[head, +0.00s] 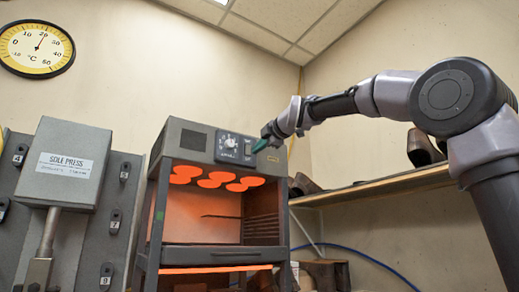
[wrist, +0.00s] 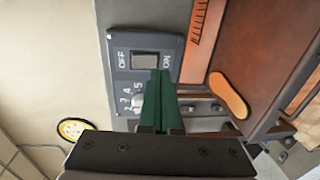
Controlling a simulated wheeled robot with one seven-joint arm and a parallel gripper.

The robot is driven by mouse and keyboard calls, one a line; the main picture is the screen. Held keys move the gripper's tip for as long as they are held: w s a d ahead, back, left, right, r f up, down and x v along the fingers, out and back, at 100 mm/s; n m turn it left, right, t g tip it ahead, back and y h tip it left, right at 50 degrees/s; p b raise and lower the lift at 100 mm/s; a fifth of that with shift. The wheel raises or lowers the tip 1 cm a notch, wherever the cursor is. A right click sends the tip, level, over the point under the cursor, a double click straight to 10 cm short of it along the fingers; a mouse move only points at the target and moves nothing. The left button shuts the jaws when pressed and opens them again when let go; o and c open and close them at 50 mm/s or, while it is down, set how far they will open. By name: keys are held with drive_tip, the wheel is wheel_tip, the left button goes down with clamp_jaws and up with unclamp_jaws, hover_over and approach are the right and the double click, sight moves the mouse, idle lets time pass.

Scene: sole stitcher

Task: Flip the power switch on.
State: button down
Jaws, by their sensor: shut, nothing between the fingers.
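The power switch (wrist: 145,61) is a rectangular rocker on a dark panel in the wrist view, between the labels OFF and ON. I cannot tell which way it is tipped. My gripper (wrist: 161,73) has green fingers, shut together and empty. Their tips overlap the ON end of the switch in the wrist view; contact cannot be told. In the head view my gripper (head: 258,146) is at the right end of the control panel (head: 234,147) on top of the glowing oven, hiding part of it.
A numbered dial (wrist: 137,101) sits beside the switch, partly hidden by my fingers. The oven (head: 155,220) has glowing orange heaters inside. The sole press (head: 75,165) stands to its left. A wooden shelf (head: 370,188) with shoes runs under my arm at right.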

drive_tip(key=f+v, duration=0.2)
drive_tip(key=v, duration=0.8)
drive_tip(key=shift+s+d+f, duration=0.15)
drive_tip(key=shift+d, duration=0.05)
drive_tip(key=s+d+f+m+g+h, duration=0.2)
drive_tip(key=s+d+f+m, duration=0.4)
drive_tip(key=f, duration=0.8)
drive_tip(key=s+d+f+m+g+h, duration=0.2)
drive_tip(key=s+d+f+m, duration=0.4)
drive_tip(key=d+f+m, duration=0.3)
drive_tip(key=s+d+f+m+g+h, duration=0.2)
drive_tip(key=s+d+f+m, duration=0.4)
drive_tip(key=f+m, duration=0.8)
wheel_tip(320, 180, down, 6)
drive_tip(key=shift+d+r+g+h, duration=0.25)
drive_tip(key=shift+d+g+h, duration=0.15)
drive_tip(key=shift+d+h, duration=0.25)
